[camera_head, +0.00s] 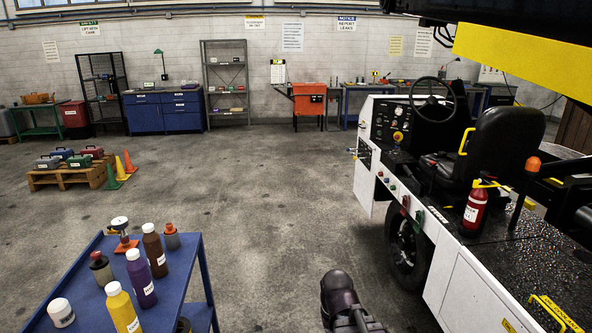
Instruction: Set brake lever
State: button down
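The white belt loader (455,275) stands at the right, its driver's station facing me. A black steering wheel (433,97) rises over a dark control panel (392,125) with gauges and knobs. A yellow handle (465,141) stands upright at the front of the black seat (495,150). Small red parts (430,160) sit low between panel and seat. I cannot tell which of these is the brake lever or how it is set. A dark part of my arm shows at the bottom middle, well short of the loader. My gripper's fingers do not show.
A blue cart (85,263) with several bottles stands at the lower left. A red extinguisher (474,208) and an orange beacon (533,164) stand on the loader's deck. A yellow boom (520,58) hangs above. The middle floor is clear.

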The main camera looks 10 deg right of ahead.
aim_at(409, 173)
jog(key=z, duration=0.3)
jog(key=i, duration=1.5)
jog(key=z, duration=0.35)
jog(key=i, duration=1.95)
jog(key=z, duration=0.05)
